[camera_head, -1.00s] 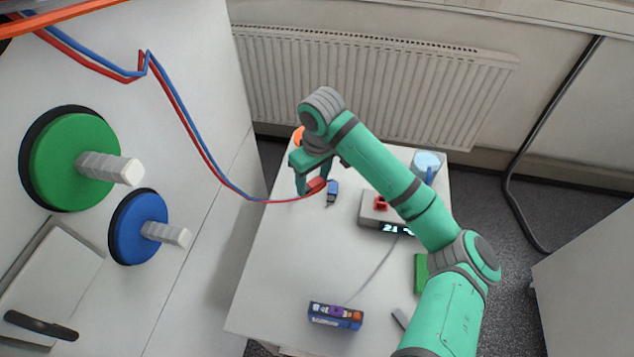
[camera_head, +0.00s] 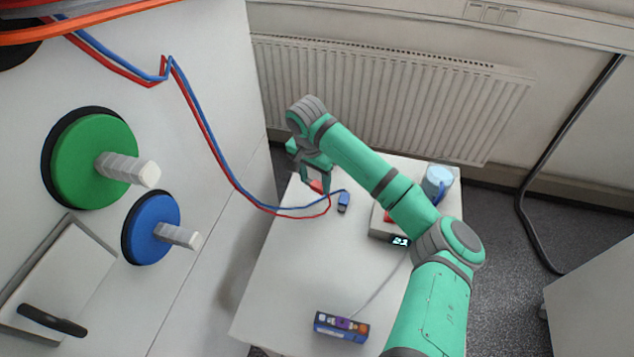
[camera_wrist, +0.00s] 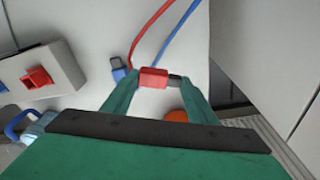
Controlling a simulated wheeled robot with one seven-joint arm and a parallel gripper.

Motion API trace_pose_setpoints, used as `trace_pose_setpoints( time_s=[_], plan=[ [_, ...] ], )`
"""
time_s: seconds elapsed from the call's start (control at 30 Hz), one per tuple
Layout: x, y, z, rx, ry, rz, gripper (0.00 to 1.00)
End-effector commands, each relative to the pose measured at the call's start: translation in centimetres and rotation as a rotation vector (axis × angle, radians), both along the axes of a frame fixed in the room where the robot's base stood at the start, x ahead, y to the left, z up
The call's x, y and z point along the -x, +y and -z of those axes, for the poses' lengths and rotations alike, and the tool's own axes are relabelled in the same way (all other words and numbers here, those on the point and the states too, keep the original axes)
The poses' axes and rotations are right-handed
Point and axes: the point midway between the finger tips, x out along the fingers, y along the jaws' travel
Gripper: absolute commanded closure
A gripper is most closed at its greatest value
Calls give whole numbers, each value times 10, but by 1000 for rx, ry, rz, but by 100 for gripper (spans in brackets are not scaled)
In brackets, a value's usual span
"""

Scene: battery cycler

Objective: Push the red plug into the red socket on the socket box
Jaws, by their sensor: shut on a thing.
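My gripper (camera_head: 316,186) is shut on the red plug (camera_head: 315,187), above the far left part of the table. In the wrist view the red plug (camera_wrist: 154,78) lies crosswise between the fingertips, with a dark grey end toward the right finger. The pale grey socket box (camera_wrist: 68,66) is left of my gripper in the wrist view, with the red socket (camera_wrist: 38,79) raised on its face. The plug is well apart from it. In the head view my arm partly hides the socket box (camera_head: 377,226), and its lit display (camera_head: 400,241) shows.
A blue plug (camera_head: 343,203) lies on the table (camera_head: 290,270) near my gripper. A red cable (camera_head: 222,170) and a blue cable (camera_head: 258,200) hang from the left. A light blue mug (camera_head: 437,180) stands back right.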

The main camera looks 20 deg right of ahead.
Motion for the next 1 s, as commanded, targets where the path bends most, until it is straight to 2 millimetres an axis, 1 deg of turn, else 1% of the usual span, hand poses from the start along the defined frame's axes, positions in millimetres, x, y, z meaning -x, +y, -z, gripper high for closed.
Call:
trace_pose_setpoints(
  time_s=[0.13, 0.33, 0.57, 1.0],
  plan=[
    [-9, 0, 4, 2, 0, 156, 70],
    [-16, 1, 8, 0, 0, 284, 70],
    [-17, 0, 13, 0, 0, 317, 70],
    [-17, 1, 41, 0, 0, 314, 70]
  ],
)
